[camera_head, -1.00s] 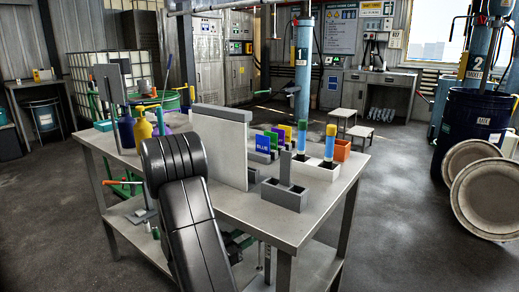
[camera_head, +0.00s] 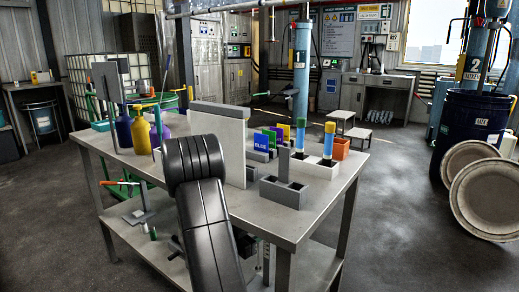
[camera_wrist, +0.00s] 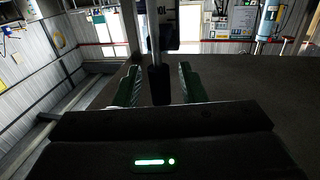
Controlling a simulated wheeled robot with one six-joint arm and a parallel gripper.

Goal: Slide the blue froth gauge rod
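A blue card reading BLUE (camera_head: 262,141) stands on the metal table in the head view, with green, purple and yellow cards behind it. I cannot tell which is the gauge rod. In the wrist view, my gripper (camera_wrist: 158,86) has its two green fingers apart. A dark cylinder (camera_wrist: 160,86) on a thin grey rod shows between them, with gaps at both sides. In the head view my arm hides the gripper.
The metal table (camera_head: 285,228) has a lower shelf. A pale upright panel (camera_head: 217,140) and a grey block holder (camera_head: 284,193) stand on top. Yellow and purple bottles are at the left. A dark drum (camera_head: 477,130) and round lids (camera_head: 490,195) stand at the right, with open floor between.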

